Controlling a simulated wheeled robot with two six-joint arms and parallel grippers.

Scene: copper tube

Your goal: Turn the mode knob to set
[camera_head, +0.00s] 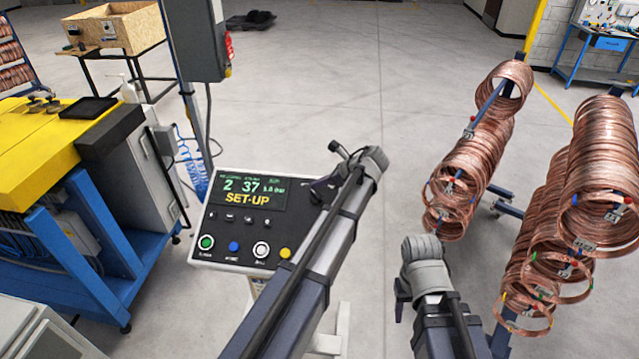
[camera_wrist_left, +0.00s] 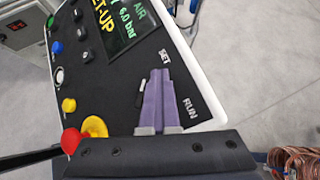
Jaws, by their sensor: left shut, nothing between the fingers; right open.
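The control panel (camera_head: 240,222) shows a green screen reading SET-UP in yellow. It also fills much of the left wrist view (camera_wrist_left: 108,85). The SET mark (camera_wrist_left: 165,58) and RUN mark (camera_wrist_left: 188,108) are printed at its right side. The mode knob (camera_wrist_left: 142,86) is a dark part with a white stripe, mostly hidden by my fingers. My left gripper (camera_head: 324,191) is at the panel's right edge; its purple fingers (camera_wrist_left: 157,80) are together and empty, beside the knob. Whether they touch it I cannot tell. My right gripper (camera_head: 403,292) is open, right of the panel.
A red and yellow emergency button (camera_wrist_left: 82,136) lies close to my left gripper. Several coloured buttons (camera_head: 233,246) line the panel. Copper coils on racks (camera_head: 472,165) stand at the right. A yellow-topped bench (camera_head: 50,150) stands at the left. Floor behind the panel is clear.

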